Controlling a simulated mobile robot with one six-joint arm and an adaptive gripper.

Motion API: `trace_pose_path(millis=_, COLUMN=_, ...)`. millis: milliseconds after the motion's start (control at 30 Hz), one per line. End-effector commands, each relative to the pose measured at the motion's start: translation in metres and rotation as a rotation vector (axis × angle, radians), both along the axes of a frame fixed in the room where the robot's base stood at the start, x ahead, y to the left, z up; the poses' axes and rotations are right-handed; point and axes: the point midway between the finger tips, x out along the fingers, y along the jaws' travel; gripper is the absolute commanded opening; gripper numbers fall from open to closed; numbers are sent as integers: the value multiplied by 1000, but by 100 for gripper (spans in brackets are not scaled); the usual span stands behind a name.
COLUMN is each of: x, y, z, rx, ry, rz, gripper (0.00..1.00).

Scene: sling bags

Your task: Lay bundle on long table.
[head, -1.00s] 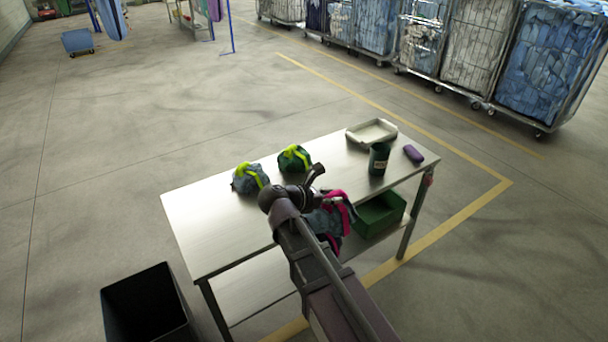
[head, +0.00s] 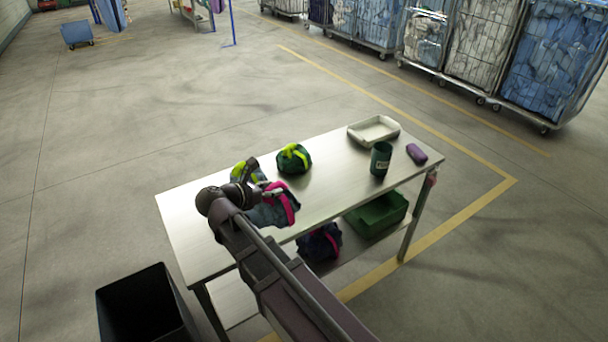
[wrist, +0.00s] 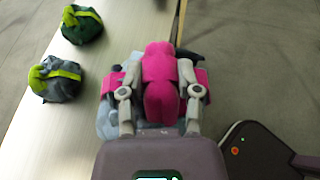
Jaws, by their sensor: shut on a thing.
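My gripper (wrist: 160,92) is shut on a grey-blue bundle with a bright pink strap (wrist: 163,70); the pink part is between its two fingers. In the head view this bundle (head: 282,204) is at the near side of the long metal table (head: 320,190), left of its middle. I cannot tell whether it touches the top. A green bundle with a yellow-green strap (head: 294,159) sits on the table beyond it. A grey bundle with a yellow-green strap (wrist: 57,79) also sits on the table; my arm partly hides it in the head view.
A white tray (head: 373,130), a dark green cup (head: 381,160) and a purple case (head: 417,154) stand at the table's right end. A green crate (head: 377,215) and a dark bundle (head: 319,245) are on the lower shelf. A black bin (head: 145,310) stands at front left.

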Motion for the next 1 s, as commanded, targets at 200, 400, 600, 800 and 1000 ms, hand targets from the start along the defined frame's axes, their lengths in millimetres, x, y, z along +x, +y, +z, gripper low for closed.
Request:
trace_pose_path(millis=200, x=1, y=-3, z=0, rx=-1, ry=-1, rz=-5, gripper=0)
trace_pose_path(millis=400, x=2, y=-6, z=0, rx=-1, ry=-1, rz=-10, gripper=0)
trace_pose_path(millis=600, x=2, y=-6, z=-1, rx=-1, ry=-1, rz=-10, gripper=0)
trace_pose_path(millis=800, x=-3, y=6, z=-14, rx=-1, ry=0, rz=4, gripper=0)
trace_pose_path(millis=1000, x=-17, y=32, z=-40, rx=-1, ry=0, rz=36, gripper=0)
